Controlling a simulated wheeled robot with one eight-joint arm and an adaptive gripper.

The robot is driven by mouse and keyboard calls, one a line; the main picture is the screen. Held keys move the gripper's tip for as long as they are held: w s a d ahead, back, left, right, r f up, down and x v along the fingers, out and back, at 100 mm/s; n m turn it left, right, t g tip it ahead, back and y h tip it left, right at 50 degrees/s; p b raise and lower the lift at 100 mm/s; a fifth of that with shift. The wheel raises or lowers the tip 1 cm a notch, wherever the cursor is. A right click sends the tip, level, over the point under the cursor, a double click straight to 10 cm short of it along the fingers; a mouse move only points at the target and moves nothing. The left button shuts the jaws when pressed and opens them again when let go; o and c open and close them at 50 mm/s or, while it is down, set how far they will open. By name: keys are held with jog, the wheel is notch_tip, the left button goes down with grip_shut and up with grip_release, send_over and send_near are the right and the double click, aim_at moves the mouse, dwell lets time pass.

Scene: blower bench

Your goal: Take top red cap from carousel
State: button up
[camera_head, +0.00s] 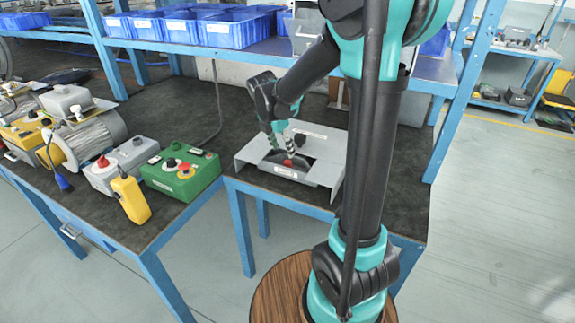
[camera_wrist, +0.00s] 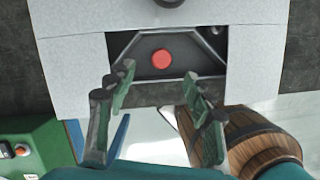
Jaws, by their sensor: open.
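A round red cap (camera_wrist: 162,59) sits on a dark trapezoid plate inside the opening of a light grey housing (camera_wrist: 70,62). In the head view the red cap (camera_head: 288,162) shows as a small red spot at the front of the grey housing (camera_head: 325,171) on the bench. My gripper (camera_wrist: 157,88) is open and empty. Its two fingers stand apart at left and right, with the cap between and beyond them in the wrist picture. In the head view my gripper (camera_head: 283,143) points down just above the cap; whether it touches cannot be told.
Blue bins (camera_head: 225,30) line the shelf above. A wooden round top (camera_head: 277,290) is in front. Dark bench surface beside the housing is clear.

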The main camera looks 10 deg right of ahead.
aim_at(287, 162)
jog(key=shift+x, duration=3.3)
jog(key=shift+d, duration=0.1)
jog(key=c, duration=0.8)
